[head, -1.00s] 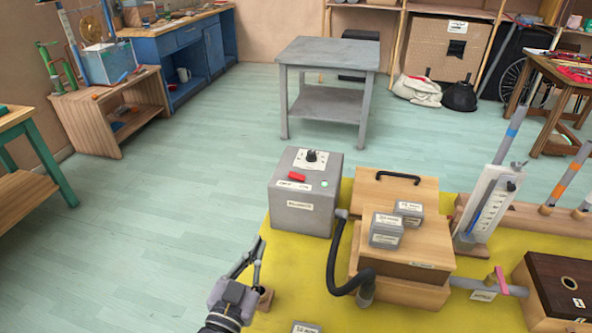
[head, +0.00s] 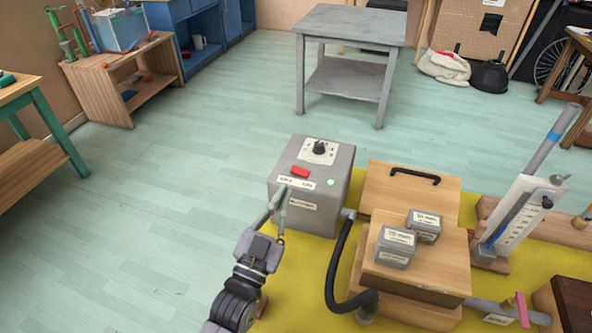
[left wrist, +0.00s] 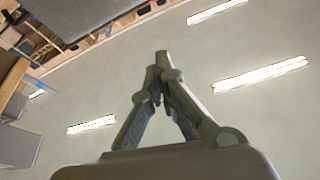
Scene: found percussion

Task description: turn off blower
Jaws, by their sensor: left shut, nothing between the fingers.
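The blower is a grey box (head: 337,180) on the yellow table top. My right gripper is out of view.
A black hose (head: 335,270) runs from the box's side beside a wooden case (head: 415,277) bearing two small grey blocks (head: 396,247). A gauge board (head: 507,222) stands to the right. Yellow surface (head: 300,275) is clear in front of the box. A grey table (head: 350,22) stands behind.

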